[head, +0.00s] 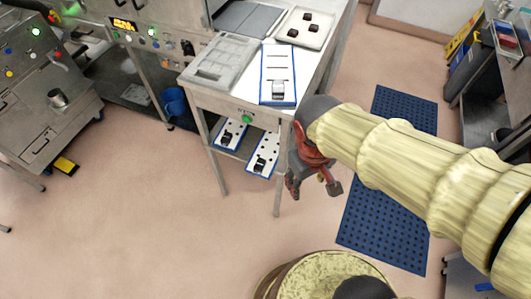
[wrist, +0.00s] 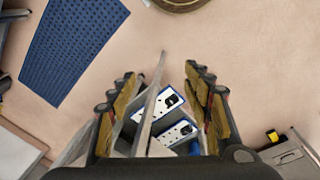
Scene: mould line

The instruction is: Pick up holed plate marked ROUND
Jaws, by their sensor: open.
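Two white plates with blue edges and dark round holes lie on the lower shelf of the steel table: a left one (head: 229,134) and a right one (head: 263,157). Each has a dark block-like part on it. In the wrist view they show between my fingers, one farther (wrist: 168,104) and one nearer (wrist: 176,136). A third blue-edged white plate (head: 278,62) with dark slots lies on the tabletop. I cannot read any marking, so which is ROUND is unclear. My gripper (head: 314,187) is open and empty, to the right of the shelf and apart from the plates.
The table (head: 200,98) has legs and a top edge around the shelf. A grey tray (head: 222,60) and a white tray (head: 304,28) with dark pieces stand on top. A blue mat (head: 385,210) lies on the floor at right. Floor in front of the shelf is clear.

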